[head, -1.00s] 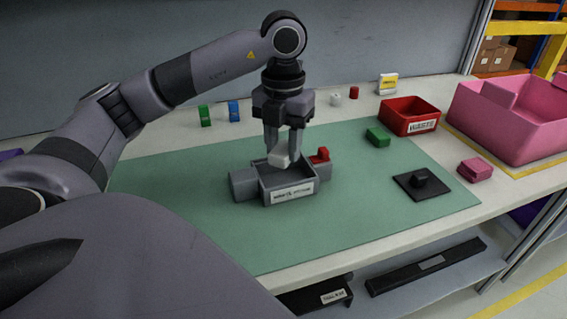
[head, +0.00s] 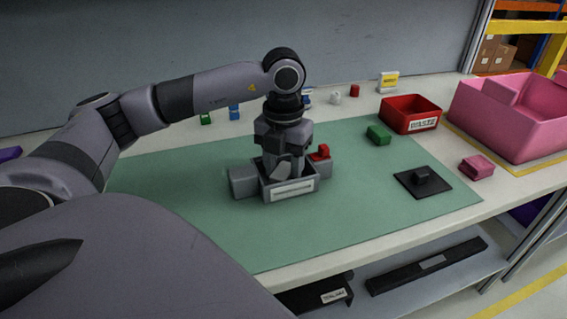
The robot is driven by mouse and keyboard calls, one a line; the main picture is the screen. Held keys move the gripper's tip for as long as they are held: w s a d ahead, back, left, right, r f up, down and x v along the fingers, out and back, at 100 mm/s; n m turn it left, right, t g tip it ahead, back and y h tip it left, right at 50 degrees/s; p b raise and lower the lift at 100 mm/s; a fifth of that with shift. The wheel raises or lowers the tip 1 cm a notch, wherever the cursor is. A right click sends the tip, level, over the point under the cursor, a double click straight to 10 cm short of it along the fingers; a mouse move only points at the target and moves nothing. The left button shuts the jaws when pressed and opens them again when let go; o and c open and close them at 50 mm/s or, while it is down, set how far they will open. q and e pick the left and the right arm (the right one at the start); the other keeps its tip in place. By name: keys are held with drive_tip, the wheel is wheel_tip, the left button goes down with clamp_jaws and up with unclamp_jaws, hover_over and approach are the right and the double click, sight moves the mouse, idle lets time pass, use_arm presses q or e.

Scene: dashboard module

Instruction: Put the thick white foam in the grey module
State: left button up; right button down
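The grey module (head: 290,190) is an open box with a label on its front, standing on the green mat (head: 230,230). A grey block adjoins each side of it, and a red piece (head: 320,152) sits on the right one. My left gripper (head: 285,172) points down into the open top of the module. Its fingertips are inside, behind the front wall, so I cannot tell whether they are open or shut. The white foam is hidden from view at this moment. My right gripper is not in view.
A red bin (head: 409,114) and a large pink bin (head: 510,115) stand at the right. A green block (head: 378,135), a pink block (head: 477,167) and a black plate with a knob (head: 423,181) lie nearby. Small coloured items line the back. The mat's front is clear.

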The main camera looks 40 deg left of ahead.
sight(284, 170)
use_arm(q)
drive_tip(key=shift+r, duration=0.1)
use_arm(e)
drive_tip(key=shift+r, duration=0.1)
use_arm(q)
drive_tip(key=shift+r, duration=0.25)
wheel_tip(284, 170, up, 12)
drive_tip(key=p, duration=0.2)
drive_tip(key=shift+p, duration=0.3)
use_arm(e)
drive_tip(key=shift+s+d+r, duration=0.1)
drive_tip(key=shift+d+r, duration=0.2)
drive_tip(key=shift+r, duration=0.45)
use_arm(q)
drive_tip(key=shift+f, duration=0.15)
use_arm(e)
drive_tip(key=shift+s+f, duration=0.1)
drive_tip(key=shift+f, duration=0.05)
